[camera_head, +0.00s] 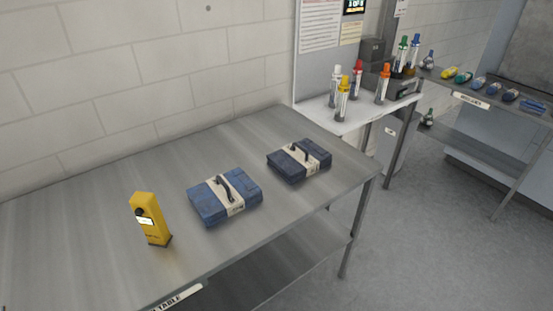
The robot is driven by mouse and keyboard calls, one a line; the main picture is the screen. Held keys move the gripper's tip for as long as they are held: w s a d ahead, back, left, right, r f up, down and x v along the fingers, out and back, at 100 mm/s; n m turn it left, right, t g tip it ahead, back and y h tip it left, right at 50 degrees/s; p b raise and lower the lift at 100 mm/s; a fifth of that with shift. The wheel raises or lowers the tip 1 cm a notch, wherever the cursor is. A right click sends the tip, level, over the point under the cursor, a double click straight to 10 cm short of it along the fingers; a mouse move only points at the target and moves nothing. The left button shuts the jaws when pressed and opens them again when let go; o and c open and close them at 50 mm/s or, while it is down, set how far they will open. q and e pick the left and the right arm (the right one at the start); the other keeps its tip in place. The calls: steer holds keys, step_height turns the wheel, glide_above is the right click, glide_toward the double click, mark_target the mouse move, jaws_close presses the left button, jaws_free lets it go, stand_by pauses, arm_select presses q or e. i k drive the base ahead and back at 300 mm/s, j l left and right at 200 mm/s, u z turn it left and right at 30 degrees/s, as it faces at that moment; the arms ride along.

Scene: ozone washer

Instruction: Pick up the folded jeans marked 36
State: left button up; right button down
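Two folded denim bundles lie on the grey metal table (90,225), each wrapped with a pale band and topped by a dark handle. The nearer, lighter blue folded jeans (205,204) lie in the middle of the table. The farther, darker blue folded jeans (286,167) lie to their right, near the table's right end, with a gap between the two. Their bands carry small marks too small to read, so I cannot tell which is marked 36. Neither of my grippers is in view.
A yellow handheld device (151,222) stands left of the nearer jeans. A white table (352,119) with several colour-capped bottles is behind on the right. A shelf with rolled items (480,84) is farther right. The table's left part is clear.

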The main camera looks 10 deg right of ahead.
mark_target(295, 161)
steer(key=i+l+u, duration=0.15)
steer(key=l+u, duration=0.15)
steer(key=l, duration=0.15)
steer(key=i+l+u, duration=0.1)
steer(key=l+u, duration=0.15)
steer(key=l, duration=0.25)
steer(key=l+u, duration=0.3)
steer(key=l, duration=0.2)
